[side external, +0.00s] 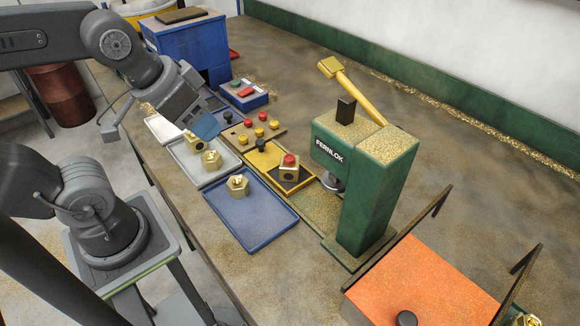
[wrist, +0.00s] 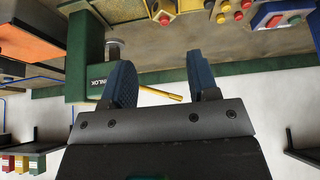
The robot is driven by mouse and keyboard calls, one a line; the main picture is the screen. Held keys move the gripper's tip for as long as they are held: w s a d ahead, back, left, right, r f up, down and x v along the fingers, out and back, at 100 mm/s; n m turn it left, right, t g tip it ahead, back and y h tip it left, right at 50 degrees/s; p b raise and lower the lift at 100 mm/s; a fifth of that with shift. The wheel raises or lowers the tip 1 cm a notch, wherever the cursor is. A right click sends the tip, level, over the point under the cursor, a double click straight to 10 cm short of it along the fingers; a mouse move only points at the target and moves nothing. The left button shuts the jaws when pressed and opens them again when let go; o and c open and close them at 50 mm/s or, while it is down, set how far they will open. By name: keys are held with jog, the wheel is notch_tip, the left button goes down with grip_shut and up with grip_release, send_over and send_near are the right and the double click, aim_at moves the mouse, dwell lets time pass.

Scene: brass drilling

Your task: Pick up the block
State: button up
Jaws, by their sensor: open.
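Several brass blocks with dark side holes are in the side external view, and I cannot tell which one the task means. One block (side external: 211,160) sits on the grey tray (side external: 212,176), and another (side external: 194,141) is at that tray's back edge, close to my gripper. A third block (side external: 238,185) sits on the blue tray (side external: 252,222). My gripper (side external: 206,127) is above the far end of the trays. In the wrist view its blue fingers (wrist: 160,82) are apart with nothing between them.
The green drill press (side external: 372,180) with a yellow lever stands right of the blocks. A plate with red and yellow knobs (side external: 253,133) and a blue button box (side external: 244,94) are behind the trays. An orange-topped box (side external: 420,285) is at front right.

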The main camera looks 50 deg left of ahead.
jog(key=shift+w, duration=0.1)
dwell(0.4)
jog(key=n+g, duration=0.6)
jog(key=n, duration=0.3)
send_over(290, 159)
notch_tip(290, 159, down, 8)
jog(key=f, duration=0.1)
notch_tip(290, 159, down, 8)
jog(key=shift+r, duration=0.1)
jog(key=shift+w+a+f, duration=0.1)
jog(key=shift+a+f, duration=0.05)
jog(key=shift+f, duration=1.25)
jog(key=shift+w+a+f, duration=0.1)
jog(key=shift+a+f, duration=0.05)
jog(key=shift+f, duration=1.25)
jog(key=shift+r, duration=0.1)
jog(key=c, duration=1)
